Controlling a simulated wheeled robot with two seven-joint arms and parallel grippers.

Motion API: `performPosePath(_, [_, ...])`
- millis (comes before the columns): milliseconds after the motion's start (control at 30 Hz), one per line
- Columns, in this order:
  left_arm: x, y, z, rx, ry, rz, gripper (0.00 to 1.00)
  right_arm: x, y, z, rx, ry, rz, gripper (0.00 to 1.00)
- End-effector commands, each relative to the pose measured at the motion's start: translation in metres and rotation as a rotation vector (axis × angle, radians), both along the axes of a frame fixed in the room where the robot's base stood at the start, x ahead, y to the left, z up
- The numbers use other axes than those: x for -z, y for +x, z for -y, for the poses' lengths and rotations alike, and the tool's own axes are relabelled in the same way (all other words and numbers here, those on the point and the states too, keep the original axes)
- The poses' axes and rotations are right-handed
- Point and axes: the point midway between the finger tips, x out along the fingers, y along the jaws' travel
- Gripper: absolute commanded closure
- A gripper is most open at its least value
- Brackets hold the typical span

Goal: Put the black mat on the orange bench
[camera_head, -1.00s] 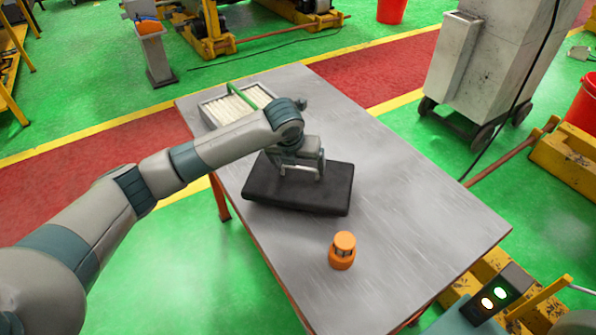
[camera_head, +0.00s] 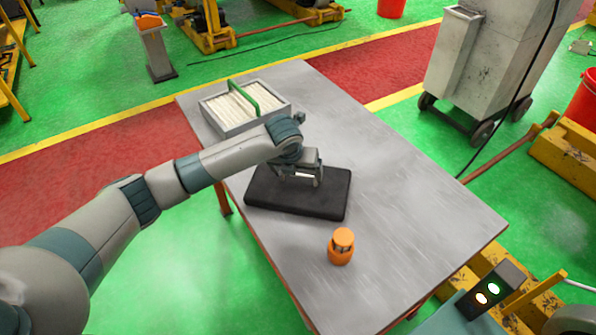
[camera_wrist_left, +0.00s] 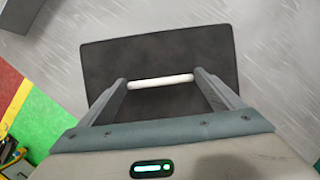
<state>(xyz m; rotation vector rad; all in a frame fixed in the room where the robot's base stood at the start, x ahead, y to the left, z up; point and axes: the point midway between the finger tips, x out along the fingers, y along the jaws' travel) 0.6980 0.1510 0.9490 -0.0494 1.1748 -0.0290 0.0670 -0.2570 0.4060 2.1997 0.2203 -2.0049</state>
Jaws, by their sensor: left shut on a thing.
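The black mat (camera_head: 270,202) lies flat on or very close to the grey top of the orange-edged bench (camera_head: 400,200), near its left edge. In the left wrist view the mat (camera_wrist_left: 200,45) fills the middle under my gripper. My left gripper (camera_head: 306,182) is low over the mat, its two fingers standing apart. In the left wrist view the gripper (camera_wrist_left: 160,83) is shut on the ends of a white bar (camera_wrist_left: 160,81). I cannot tell how the bar joins the mat. My right gripper is not in view.
A grey tray (camera_head: 228,130) with white strips and a green handle (camera_head: 243,97) stands at the bench's back left. A small orange cylinder (camera_head: 341,246) stands in front of the mat. The bench's right half is clear. A grey wheeled cabinet (camera_head: 485,60) stands behind on the right.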

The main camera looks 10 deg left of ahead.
Motion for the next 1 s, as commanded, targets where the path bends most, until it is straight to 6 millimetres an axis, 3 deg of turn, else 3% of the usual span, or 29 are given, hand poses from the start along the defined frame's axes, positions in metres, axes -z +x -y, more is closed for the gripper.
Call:
performPosePath(33, [0.0,0.0,0.001,0.0,-0.002,-0.001,0.65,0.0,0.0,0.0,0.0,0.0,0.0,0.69])
performPosePath(67, [0.001,-0.001,0.0,0.0,-0.001,-0.003,0.06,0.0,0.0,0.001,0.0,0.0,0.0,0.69])
performPosePath(100, [0.001,-0.001,0.0,0.0,-0.001,-0.003,0.0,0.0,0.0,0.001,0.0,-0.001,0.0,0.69])
performPosePath(567, [-0.009,-0.004,0.0,0.0,-0.002,0.0,0.0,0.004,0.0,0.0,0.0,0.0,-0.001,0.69])
performPosePath(1000, [-0.072,-0.03,-0.004,0.001,-0.002,0.002,0.0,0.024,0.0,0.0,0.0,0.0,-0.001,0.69])
